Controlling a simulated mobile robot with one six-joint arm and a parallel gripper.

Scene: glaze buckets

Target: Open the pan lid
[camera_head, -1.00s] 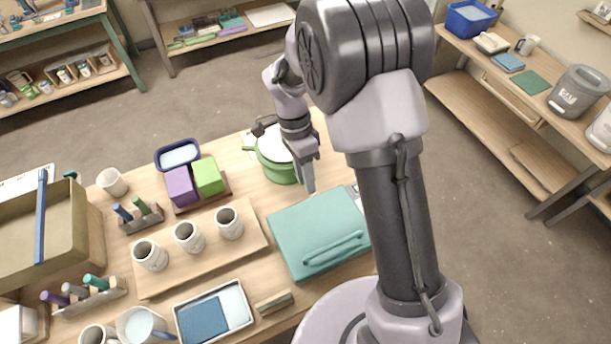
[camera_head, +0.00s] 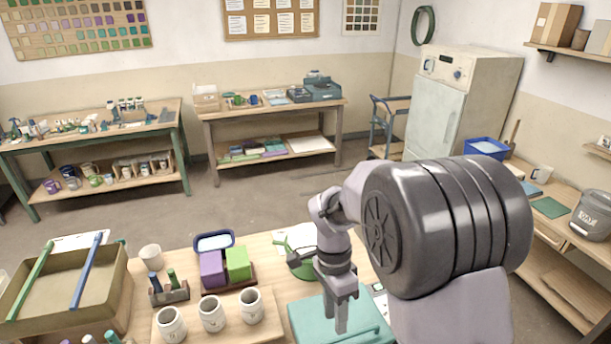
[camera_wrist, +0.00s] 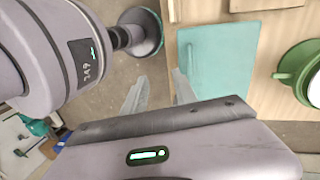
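The pan is a round green pot (camera_wrist: 286,76) with a pale round top, cut off at the right edge of the wrist view. In the head view it is largely hidden behind my wrist, so I cannot make out its lid clearly. My gripper (camera_wrist: 160,93) is open, with a gap between its two pale fingers and nothing between them. In the head view my gripper (camera_head: 342,328) points down over the teal case (camera_head: 307,318). In the wrist view the teal case (camera_wrist: 218,60) lies between the fingers and the pot.
White cups (camera_head: 211,314), a purple block (camera_head: 212,270) and a green block (camera_head: 238,263) stand left of my gripper. A large tan bin (camera_head: 65,290) with sticks across it is at far left. A side bench (camera_head: 548,235) is at right. Open floor lies behind the table.

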